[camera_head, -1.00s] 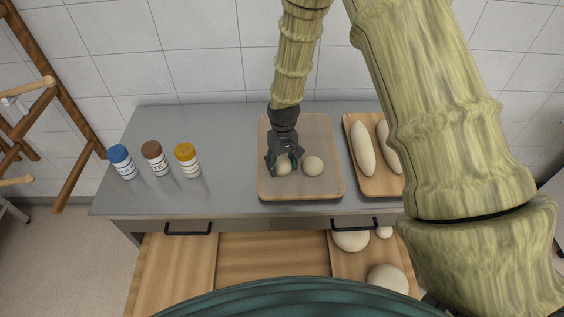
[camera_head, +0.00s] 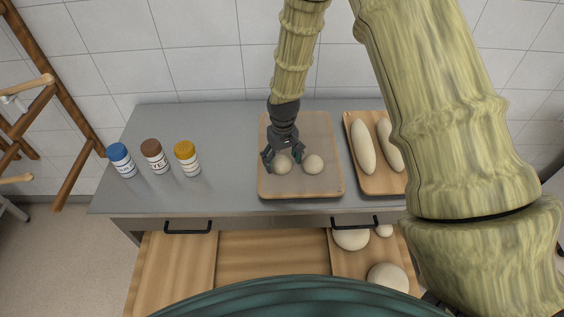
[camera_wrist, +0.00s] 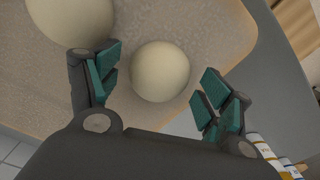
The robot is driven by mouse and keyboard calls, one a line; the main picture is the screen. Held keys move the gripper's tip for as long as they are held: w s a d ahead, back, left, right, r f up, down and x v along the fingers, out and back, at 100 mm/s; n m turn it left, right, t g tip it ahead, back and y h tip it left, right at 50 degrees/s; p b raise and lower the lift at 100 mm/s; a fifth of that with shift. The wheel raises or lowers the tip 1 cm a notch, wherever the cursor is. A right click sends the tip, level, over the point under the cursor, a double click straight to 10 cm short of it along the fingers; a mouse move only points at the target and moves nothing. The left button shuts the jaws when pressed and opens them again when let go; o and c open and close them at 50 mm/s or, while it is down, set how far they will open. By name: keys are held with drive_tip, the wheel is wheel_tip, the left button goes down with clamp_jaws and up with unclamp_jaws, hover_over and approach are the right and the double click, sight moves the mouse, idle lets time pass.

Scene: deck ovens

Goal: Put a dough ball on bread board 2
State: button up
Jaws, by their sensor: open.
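Two pale round dough balls sit side by side on a tan board on the grey counter: a left ball (camera_head: 282,166) and a right ball (camera_head: 313,164). The board (camera_head: 325,188) shows no readable number. My gripper (camera_head: 281,156) is open and empty at the left ball, pointing down over it. In the wrist view, a dough ball (camera_wrist: 159,71) lies between and slightly beyond the spread green-padded fingertips (camera_wrist: 155,82), with visible gaps on both sides. The other ball (camera_wrist: 70,20) is partly cut off at the upper left, close to one finger.
A second board (camera_head: 375,187) with long loaves (camera_head: 363,148) stands to the right, partly hidden by my arm. Several jars (camera_head: 154,157) stand at the left. Below the counter, another board (camera_head: 345,265) holds several dough balls (camera_head: 388,278). The counter between jars and board is clear.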

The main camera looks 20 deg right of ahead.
sight(283, 160)
wheel_tip(283, 160, up, 11)
drive_tip(key=b, duration=0.3)
drive_tip(key=shift+d+b, duration=0.15)
drive_tip(key=shift+b, duration=0.25)
idle(0.3)
